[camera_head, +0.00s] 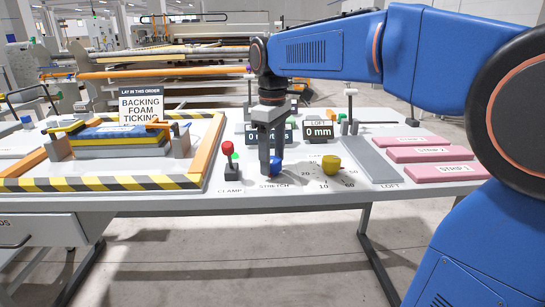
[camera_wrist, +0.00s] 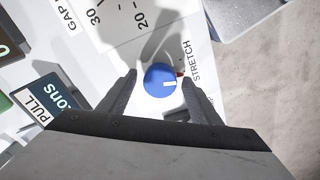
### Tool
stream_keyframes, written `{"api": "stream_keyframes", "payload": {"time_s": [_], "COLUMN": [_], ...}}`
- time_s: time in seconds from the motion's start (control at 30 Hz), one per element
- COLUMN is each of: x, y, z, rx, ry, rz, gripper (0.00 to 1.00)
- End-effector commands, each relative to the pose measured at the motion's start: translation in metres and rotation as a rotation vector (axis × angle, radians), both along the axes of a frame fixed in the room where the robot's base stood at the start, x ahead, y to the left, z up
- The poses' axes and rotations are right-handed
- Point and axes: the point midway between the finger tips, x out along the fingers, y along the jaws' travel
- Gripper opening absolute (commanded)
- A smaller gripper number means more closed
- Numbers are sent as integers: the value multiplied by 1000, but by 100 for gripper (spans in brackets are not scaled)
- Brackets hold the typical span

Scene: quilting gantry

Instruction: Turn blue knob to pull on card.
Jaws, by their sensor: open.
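The blue knob (camera_head: 276,166) sits on the white panel above the word STRETCH. In the wrist view the blue knob (camera_wrist: 160,80) has a white line pointing right, towards a small red mark by STRETCH. My gripper (camera_head: 271,158) points down over it, its fingers open. In the wrist view the fingertips of my gripper (camera_wrist: 159,82) are on either side of the knob, with a gap visible on the left; contact cannot be told. A dark PULL card (camera_wrist: 42,97) shows partly in the wrist view; its number is not readable.
A yellow knob (camera_head: 331,165) stands to the right, a red-topped clamp lever (camera_head: 228,150) to the left. A LOFT display (camera_head: 318,131) reads 0 mm. Pink strips (camera_head: 420,154) lie at the right.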

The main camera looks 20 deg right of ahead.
Motion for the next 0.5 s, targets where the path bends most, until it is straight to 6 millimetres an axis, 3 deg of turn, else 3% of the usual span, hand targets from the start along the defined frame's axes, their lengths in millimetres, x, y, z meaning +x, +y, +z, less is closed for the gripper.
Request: {"api": "stream_keyframes", "payload": {"time_s": [0.13, 0.3, 0.5], "x": [0, 0, 0], "y": [0, 0, 0], "z": [0, 0, 0], "rx": [0, 0, 0], "ry": [0, 0, 0], "rz": [0, 0, -6], "gripper": [58, 17, 17]}}
